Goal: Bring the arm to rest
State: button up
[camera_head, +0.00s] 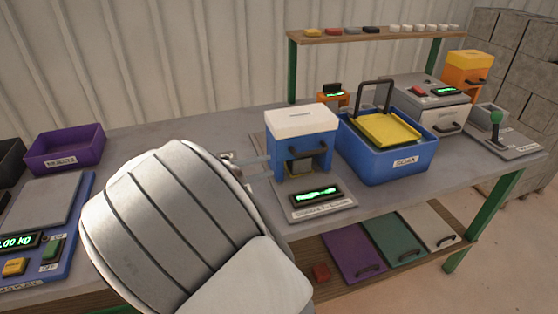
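My arm's large pale grey links fill the lower middle of the head view and hide part of the bench (225,125) behind them. The blue machine (287,150) with a white top stands upright on the bench to the right of the arm. Whether my arm touches anything is hidden.
A blue tub (405,170) holding a yellow tray (390,129) stands right of the machine. A purple bin (65,149) and a scale (42,203) are at the left. A shelf (375,36) with small blocks is at the back. Bare bench lies behind the arm.

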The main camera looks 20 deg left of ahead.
jog(key=shift+s+a+r, duration=0.15)
jog(key=shift+s+a, duration=0.2)
jog(key=shift+s, duration=0.25)
jog(key=d+r+m+g+y+p, duration=0.1)
jog(key=d+r+m+g, duration=0.15)
jog(key=d, duration=0.55)
jog(key=s+d+r+m+g+p, duration=0.1)
jog(key=d+r+m+g, duration=0.2)
jog(key=d, duration=0.5)
jog(key=d+r+m+g+y+p, duration=0.1)
jog(key=d+m+g, duration=0.25)
jog(key=d, duration=0.55)
jog(key=s+d+r+m+y+p, duration=0.1)
jog(key=s+d+r+m+y, duration=0.1)
jog(key=s+d+m, duration=0.1)
jog(key=s+d+r+m+t+y+p, duration=0.1)
jog(key=s+d+r+m+y, duration=0.1)
jog(key=s, duration=0.6)
jog(key=s+d+r+m+y+p, duration=0.2)
jog(key=s+d+r+m, duration=0.1)
jog(key=s+d, duration=0.3)
jog(key=shift+d+r+m+t, duration=0.3)
jog(key=shift+d+m, duration=0.05)
jog(key=shift+m, duration=0.05)
